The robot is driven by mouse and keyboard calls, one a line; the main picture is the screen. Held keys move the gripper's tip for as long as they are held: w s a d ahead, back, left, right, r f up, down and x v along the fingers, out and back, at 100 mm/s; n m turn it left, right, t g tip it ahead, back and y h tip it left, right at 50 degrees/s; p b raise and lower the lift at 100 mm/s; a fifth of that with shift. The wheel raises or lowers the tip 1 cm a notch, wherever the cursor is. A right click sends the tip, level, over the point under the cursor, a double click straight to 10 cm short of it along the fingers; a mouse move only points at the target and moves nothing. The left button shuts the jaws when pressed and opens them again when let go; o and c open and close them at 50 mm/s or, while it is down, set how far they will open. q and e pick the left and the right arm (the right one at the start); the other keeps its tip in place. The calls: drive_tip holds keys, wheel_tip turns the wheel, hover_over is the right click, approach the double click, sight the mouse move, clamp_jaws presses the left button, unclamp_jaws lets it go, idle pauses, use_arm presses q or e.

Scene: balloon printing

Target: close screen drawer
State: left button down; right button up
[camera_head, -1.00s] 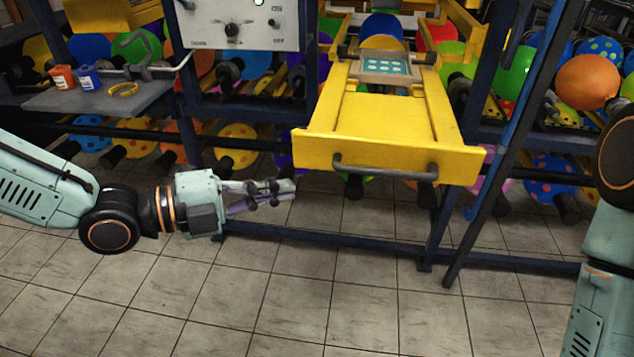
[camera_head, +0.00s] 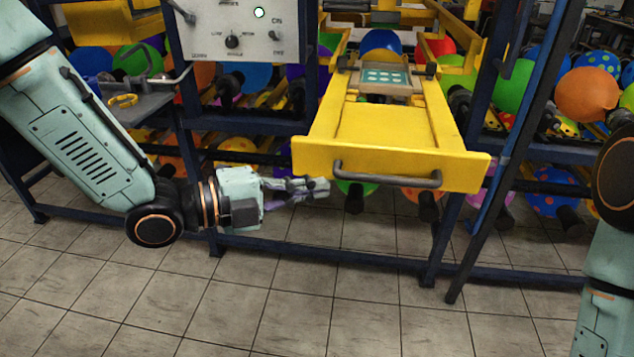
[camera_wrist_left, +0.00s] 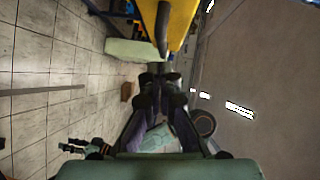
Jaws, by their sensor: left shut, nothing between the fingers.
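The yellow screen drawer (camera_head: 400,165) is pulled out toward me. Its front panel has a dark bar handle (camera_head: 388,176), and a framed screen with pale dots (camera_head: 384,77) sits further back in it. My left gripper (camera_head: 322,188) is shut and empty, just below and left of the handle's left end, near the front panel. I cannot tell whether it touches the drawer. In the left wrist view the shut fingers (camera_wrist_left: 160,78) point toward the drawer front (camera_wrist_left: 182,22) and the dark handle (camera_wrist_left: 161,30).
A control box (camera_head: 232,30) with knobs and a lit green button is left of the drawer. A grey shelf (camera_head: 150,105) holds a yellow clamp piece. A dark diagonal post (camera_head: 515,150) stands right of the drawer. Balloons fill the racks behind. The tiled floor in front is clear.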

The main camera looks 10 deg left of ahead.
use_arm(q)
drive_tip(key=shift+w+d+f, duration=0.1)
drive_tip(key=shift+w+f, duration=0.05)
drive_tip(key=shift+w, duration=0.55)
drive_tip(key=shift+w+d+f, duration=0.1)
drive_tip(key=shift+w, duration=0.6)
